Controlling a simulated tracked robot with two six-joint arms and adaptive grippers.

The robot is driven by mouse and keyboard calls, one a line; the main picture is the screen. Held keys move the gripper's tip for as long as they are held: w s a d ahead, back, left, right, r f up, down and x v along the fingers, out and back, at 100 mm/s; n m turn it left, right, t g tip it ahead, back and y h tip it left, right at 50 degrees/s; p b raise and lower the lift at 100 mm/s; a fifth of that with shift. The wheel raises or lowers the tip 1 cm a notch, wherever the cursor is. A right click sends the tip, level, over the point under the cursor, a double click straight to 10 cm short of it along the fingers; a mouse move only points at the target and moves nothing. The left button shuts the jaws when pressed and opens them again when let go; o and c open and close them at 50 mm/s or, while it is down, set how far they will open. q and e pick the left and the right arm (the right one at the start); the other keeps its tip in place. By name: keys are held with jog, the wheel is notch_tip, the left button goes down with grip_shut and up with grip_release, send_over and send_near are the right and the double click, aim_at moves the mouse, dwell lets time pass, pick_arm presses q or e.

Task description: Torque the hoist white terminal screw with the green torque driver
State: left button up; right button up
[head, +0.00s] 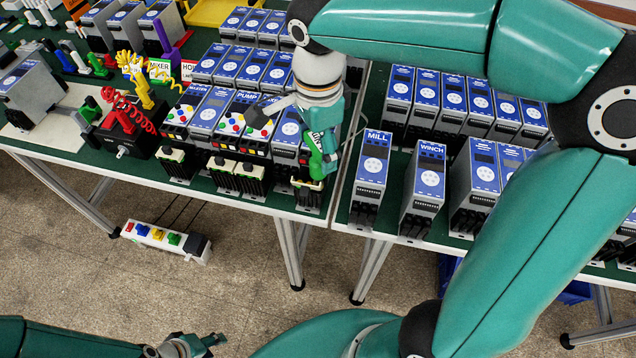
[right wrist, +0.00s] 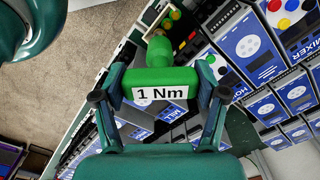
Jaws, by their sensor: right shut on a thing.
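The green torque driver, labelled "1 Nm" in the right wrist view (right wrist: 160,85), is held across the fingers of my right gripper (right wrist: 160,100). In the head view my right gripper (head: 322,135) is over the front row of starters, and the driver (head: 315,163) points down at the front of a blue-faced starter, apparently the hoist (head: 290,128). The hoist's lettering partly shows in the right wrist view (right wrist: 248,45). The white terminal screw cannot be made out, and I cannot tell whether the driver's tip touches it. My left gripper (head: 205,345) is low at the bottom left, away from the tables.
Starters with coloured buttons, including PUMP (head: 232,122), stand close to the left of the driver. MILL (head: 370,165) and WINCH (head: 424,180) stand on the right table. A black box with a coiled red cable (head: 130,130) is farther left. A power strip (head: 166,241) is below the left table.

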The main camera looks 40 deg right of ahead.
jog(key=shift+n, duration=1.1)
jog(key=m, duration=0.3)
jog(key=shift+m, duration=0.8)
jog(key=m, duration=0.2)
jog(key=shift+m, duration=0.4)
jog(key=shift+m+b, duration=0.3)
jog(key=shift+m, duration=0.6)
